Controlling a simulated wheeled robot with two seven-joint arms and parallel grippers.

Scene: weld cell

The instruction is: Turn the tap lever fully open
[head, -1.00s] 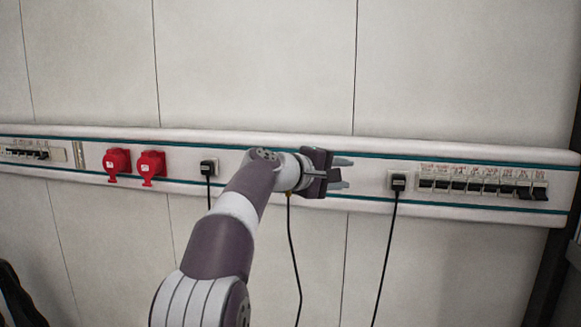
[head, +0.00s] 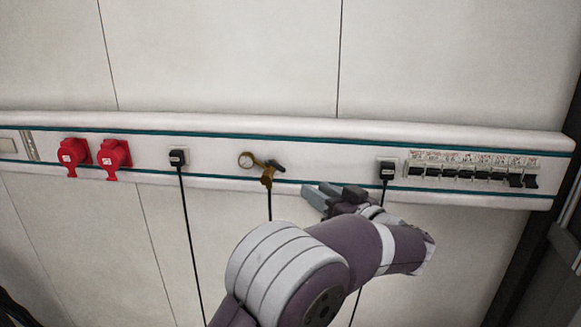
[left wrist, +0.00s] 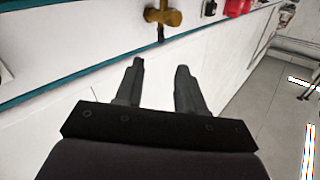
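The brass tap (head: 266,178) is on the white wall rail, with a round brass end at its left and a short dark lever (head: 274,165) at its right. A dark hose or cable hangs below it. The tap also shows at the top of the left wrist view (left wrist: 163,17), beyond my fingertips; its lever is not clear there. My left gripper (head: 316,194) is right of and a little below the tap, apart from it. In the left wrist view its two fingers (left wrist: 160,68) are spread, with nothing between them. My right gripper is not in view.
Two red sockets (head: 97,155) and a black plug (head: 178,157) are on the rail to the left. Another black plug (head: 387,170) and a row of breaker switches (head: 473,172) are to the right. The plugs' cables hang down. The wall above is bare.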

